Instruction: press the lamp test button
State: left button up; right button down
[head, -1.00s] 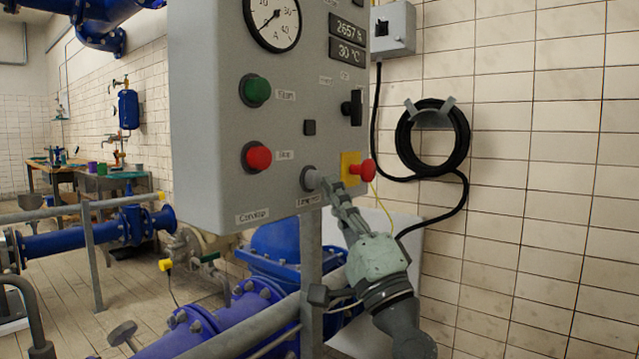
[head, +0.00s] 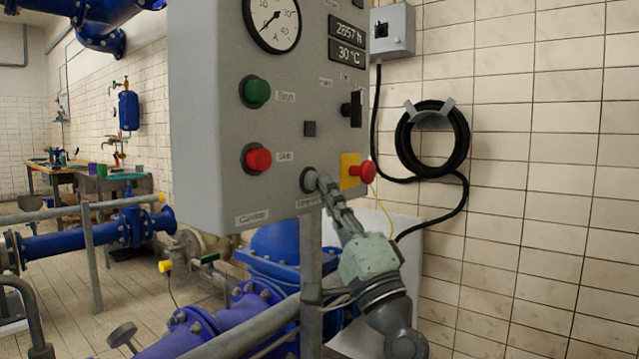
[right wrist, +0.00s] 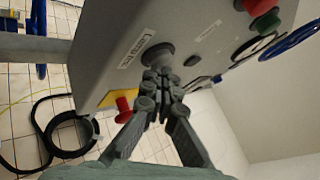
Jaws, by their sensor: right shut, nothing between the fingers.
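The grey control panel (head: 225,190) fills the middle of the head view. The lamp test button (head: 309,179) is a round dark-grey button low on its front, with a small label under it. My right gripper (head: 326,184) is shut and empty, its fingertips at the button's face and covering part of it. In the right wrist view the closed fingertips (right wrist: 160,78) meet or nearly meet the button (right wrist: 157,54); I cannot tell whether it is pushed in. My left gripper is not in view.
A red emergency knob (head: 366,172) on a yellow plate (head: 349,170) sits just right of the button. A red button (head: 258,158) and a green button (head: 256,91) are on the left. A black selector (head: 352,108) is above. A metal post (head: 311,250) and blue pipes (head: 205,325) stand below.

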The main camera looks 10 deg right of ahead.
jog(key=shift+w+a, duration=0.15)
dwell(0.5)
jog(key=shift+w+a, duration=0.2)
jog(key=shift+s+d, duration=0.1)
jog(key=shift+s, duration=0.05)
dwell(0.3)
jog(key=shift+s+d, duration=0.1)
jog(key=s+d, duration=0.3)
jog(key=s, duration=0.1)
jog(key=shift+s+d+p, duration=0.4)
jog(key=shift+p, duration=0.05)
dwell(0.3)
dwell(0.5)
